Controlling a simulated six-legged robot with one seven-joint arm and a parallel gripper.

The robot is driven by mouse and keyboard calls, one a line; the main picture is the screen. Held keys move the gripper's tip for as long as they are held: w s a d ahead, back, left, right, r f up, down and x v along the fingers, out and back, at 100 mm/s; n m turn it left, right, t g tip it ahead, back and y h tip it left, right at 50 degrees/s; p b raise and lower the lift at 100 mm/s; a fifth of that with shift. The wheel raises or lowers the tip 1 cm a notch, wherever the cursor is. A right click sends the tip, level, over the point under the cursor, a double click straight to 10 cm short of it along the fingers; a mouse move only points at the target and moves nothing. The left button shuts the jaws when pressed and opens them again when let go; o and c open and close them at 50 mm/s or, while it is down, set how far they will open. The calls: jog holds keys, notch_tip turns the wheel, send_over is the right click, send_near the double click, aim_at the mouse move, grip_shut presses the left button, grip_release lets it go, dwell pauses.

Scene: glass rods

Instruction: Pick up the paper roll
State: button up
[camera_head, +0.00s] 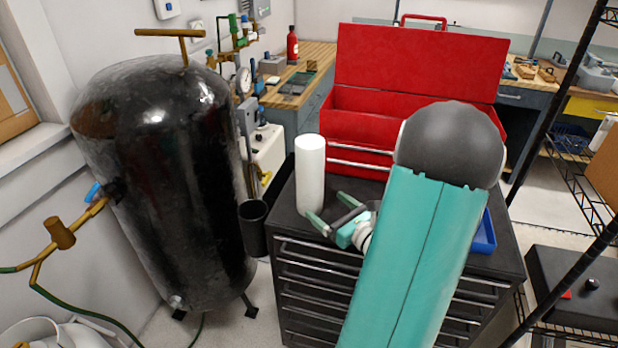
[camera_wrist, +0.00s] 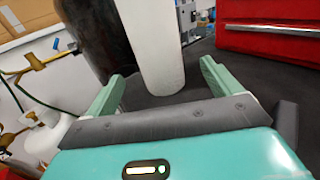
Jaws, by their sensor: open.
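The paper roll (camera_head: 310,172) is a plain white cylinder standing upright on the left part of the black cabinet top. In the wrist view the paper roll (camera_wrist: 157,50) stands just beyond my fingers, between their lines, with its top cut off by the frame. My gripper (camera_head: 337,210) is at the front right of the roll's lower part, low over the cabinet top. My arm hides part of the cabinet.
A red toolbox (camera_head: 420,60) with its lid up stands behind the roll. A blue bin (camera_head: 484,235) is at the cabinet's right. A large black tank (camera_head: 165,180) stands left of the cabinet (camera_head: 310,270). A dark cup (camera_head: 253,226) is by the cabinet's left edge.

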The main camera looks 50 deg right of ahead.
aim_at(306, 189)
jog(key=w, duration=0.6)
jog(key=w+d, duration=0.1)
jog(key=w, duration=0.2)
jog(key=shift+w, duration=0.3)
jog(key=shift+c, duration=0.4)
jog(key=c, duration=1.2)
jog(key=shift+r, duration=0.15)
